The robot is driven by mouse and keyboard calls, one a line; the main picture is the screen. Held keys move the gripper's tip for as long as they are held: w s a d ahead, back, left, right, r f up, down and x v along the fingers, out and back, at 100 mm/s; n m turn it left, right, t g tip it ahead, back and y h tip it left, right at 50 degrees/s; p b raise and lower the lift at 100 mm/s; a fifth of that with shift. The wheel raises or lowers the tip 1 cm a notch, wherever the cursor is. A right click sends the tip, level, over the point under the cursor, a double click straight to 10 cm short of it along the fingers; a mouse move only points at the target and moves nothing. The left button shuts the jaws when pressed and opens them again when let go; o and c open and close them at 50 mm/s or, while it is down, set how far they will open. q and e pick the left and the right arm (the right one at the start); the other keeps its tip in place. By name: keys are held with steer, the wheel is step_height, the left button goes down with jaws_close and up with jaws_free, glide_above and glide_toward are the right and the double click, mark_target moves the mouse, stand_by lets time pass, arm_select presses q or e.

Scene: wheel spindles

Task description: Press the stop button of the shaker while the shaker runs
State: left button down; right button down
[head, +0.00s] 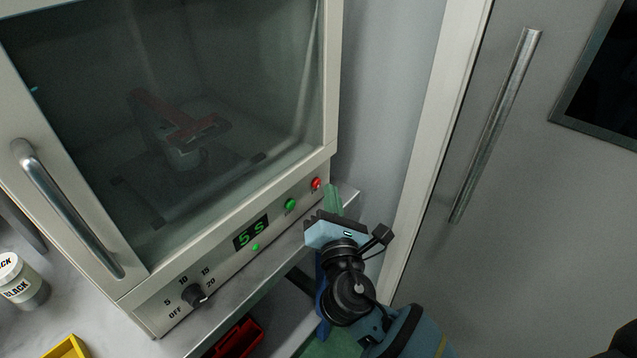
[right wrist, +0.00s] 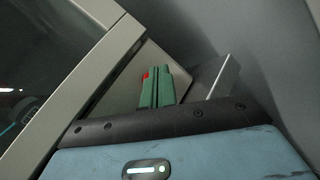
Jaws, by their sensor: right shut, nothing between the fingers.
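The shaker (head: 215,255) is a pale cabinet with a shut glass door; its display (head: 251,234) reads "5 S" in green. A reddish rack-like piece (head: 178,122) shows dimly behind the glass. The red button (head: 316,184), apparently the stop button, is at the right end of the panel, with a green button (head: 291,204) to its left. My right gripper (head: 332,190) is shut and empty, its green fingertips just right of the red button. In the right wrist view the fingertips (right wrist: 157,72) partly cover the red button (right wrist: 146,75); contact cannot be told. My left gripper is not in view.
A knob (head: 195,295) and a small green light (head: 256,246) are on the panel. A bottle marked BLACK (head: 22,283) stands at the left, a yellow container (head: 68,348) and a red one (head: 238,338) lie low. A grey door handle (head: 497,125) is at the right.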

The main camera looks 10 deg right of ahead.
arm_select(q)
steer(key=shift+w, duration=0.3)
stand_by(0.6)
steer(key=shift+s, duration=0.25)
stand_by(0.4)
arm_select(e)
steer(key=shift+w+a, duration=0.1)
steer(key=shift+w+a, duration=0.15)
steer(key=shift+w, duration=0.05)
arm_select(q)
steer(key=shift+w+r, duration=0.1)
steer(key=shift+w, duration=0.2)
arm_select(e)
steer(key=shift+w+a, duration=0.1)
steer(key=shift+w, duration=0.1)
